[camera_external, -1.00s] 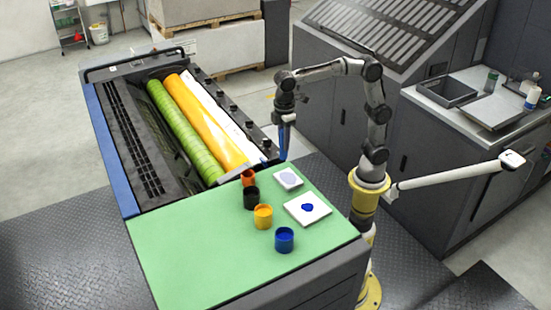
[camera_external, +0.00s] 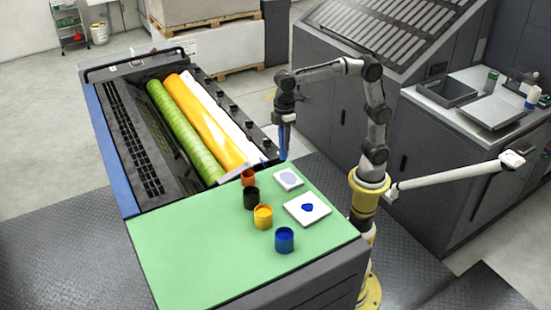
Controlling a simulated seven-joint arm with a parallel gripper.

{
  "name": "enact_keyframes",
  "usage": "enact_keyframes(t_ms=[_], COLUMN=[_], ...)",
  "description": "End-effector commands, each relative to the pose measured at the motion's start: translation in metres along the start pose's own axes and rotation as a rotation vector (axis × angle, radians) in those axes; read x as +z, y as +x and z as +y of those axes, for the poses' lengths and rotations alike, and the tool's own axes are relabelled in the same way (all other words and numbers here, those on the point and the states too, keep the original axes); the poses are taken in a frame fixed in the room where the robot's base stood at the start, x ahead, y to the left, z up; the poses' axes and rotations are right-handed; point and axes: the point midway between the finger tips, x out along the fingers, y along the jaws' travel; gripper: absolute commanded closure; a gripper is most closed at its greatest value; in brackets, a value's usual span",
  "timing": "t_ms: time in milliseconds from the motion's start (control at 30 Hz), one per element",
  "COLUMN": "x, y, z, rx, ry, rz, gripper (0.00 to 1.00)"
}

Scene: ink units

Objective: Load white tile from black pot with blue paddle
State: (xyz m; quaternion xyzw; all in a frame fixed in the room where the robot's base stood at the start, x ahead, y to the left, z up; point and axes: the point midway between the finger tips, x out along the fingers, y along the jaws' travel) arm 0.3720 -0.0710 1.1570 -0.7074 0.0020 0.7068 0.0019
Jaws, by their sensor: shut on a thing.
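The black pot (camera_external: 251,200) stands on the green table top, between an orange-red pot (camera_external: 248,177) and a yellow pot (camera_external: 263,218). A white tile (camera_external: 318,214) with a blue blob on it lies to the right of the pots. A second, smaller white tile (camera_external: 278,181) with a pale grey-blue round patch lies behind it. My gripper (camera_external: 284,124) is shut on the blue paddle (camera_external: 283,145), which hangs upright, pointing down, above and behind the smaller tile. The paddle is apart from pots and tiles. The fingers are too small to see clearly.
A blue pot (camera_external: 285,239) stands nearest the front. The green table top (camera_external: 190,250) is clear to the left and front of the pots. Behind it lie rollers with green (camera_external: 180,130) and yellow-orange ink (camera_external: 203,120). Grey cabinets stand behind my arm.

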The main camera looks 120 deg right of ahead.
Motion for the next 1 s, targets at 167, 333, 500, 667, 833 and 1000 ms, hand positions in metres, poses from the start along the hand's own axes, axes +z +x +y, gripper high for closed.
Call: enact_keyframes(t_ms=[167,333,500,667,833,1000], x=[0.000,0.000,0.001,-0.013,-0.050,-0.094], y=[0.000,0.000,0.000,-0.013,-0.034,-0.051], z=[0.000,0.000,0.000,-0.004,-0.016,-0.033], rx=[0.000,0.000,-0.009,-0.040,-0.064,-0.088], ry=[0.000,0.000,0.003,0.026,0.039,0.038], rz=[0.000,0.000,0.015,0.073,0.116,0.158], gripper=[1.00,1.00,1.00,1.00,1.00,1.00])
